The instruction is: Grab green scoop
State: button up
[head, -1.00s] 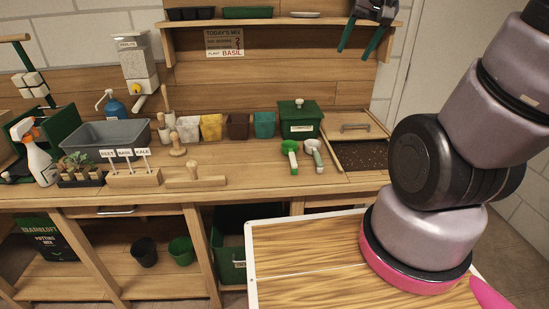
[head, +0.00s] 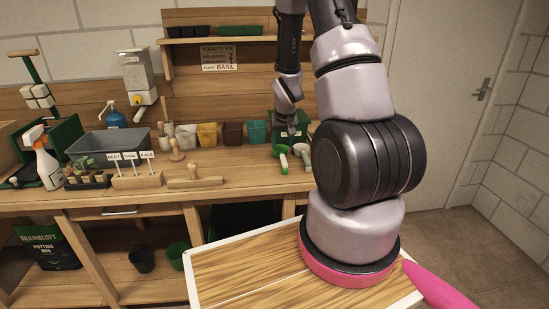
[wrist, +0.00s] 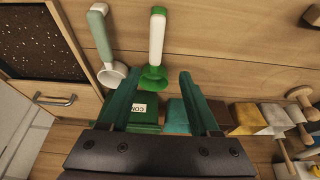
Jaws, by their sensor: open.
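The green scoop (head: 282,152), with a green bowl and a pale handle tipped green, lies on the bench in front of the compost bin. It also shows in the wrist view (wrist: 156,45), its bowl towards the fingers. A second scoop (wrist: 100,35) with a pale green handle and white bowl lies beside it; in the head view it is partly hidden by my arm. My gripper (wrist: 158,76) is open and empty. In the wrist view the green scoop's bowl shows between the two fingertips, which appear above it. In the head view my gripper (head: 289,128) is in front of the compost bin.
The green compost bin (wrist: 143,127) stands just behind the scoops. A row of pots, including a teal one (head: 256,131), stands to its left. Bench front is clear.

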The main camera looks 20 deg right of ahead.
aim_at(283, 156)
jog(key=x, duration=0.4)
jog(key=shift+w+f, duration=0.1)
jog(key=shift+f, duration=0.15)
jog(key=shift+d+x, duration=0.2)
jog(key=shift+x, duration=1.15)
jog(key=shift+d+x, duration=0.25)
jog(key=shift+x, duration=1.05)
grip_shut()
